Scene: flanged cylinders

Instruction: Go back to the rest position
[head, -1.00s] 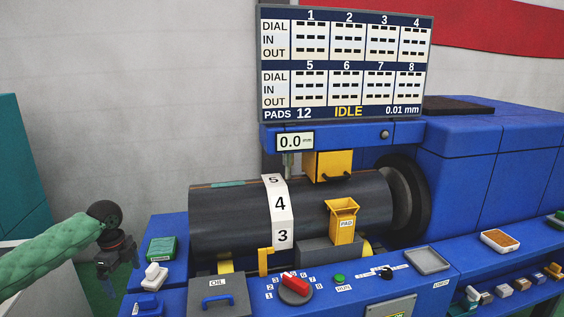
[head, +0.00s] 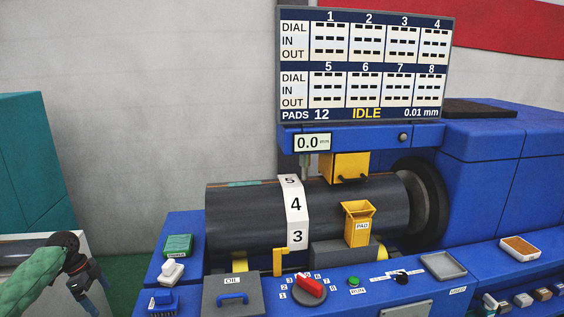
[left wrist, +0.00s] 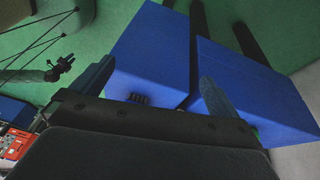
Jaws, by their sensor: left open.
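My left gripper (head: 92,303) is at the lower left of the head view, left of the blue machine and apart from it. Its fingers are partly cut off by the bottom edge. In the left wrist view the two fingers (left wrist: 155,90) stand apart with nothing between them; blue machine sides and green floor show beyond. My right gripper is not in the head view. The dark cylinder (head: 245,208) with the white number band (head: 296,205) lies across the machine, away from my gripper.
A display (head: 363,65) above reads IDLE. A green box (head: 178,246) and a white-topped block (head: 171,271) sit nearest my left gripper.

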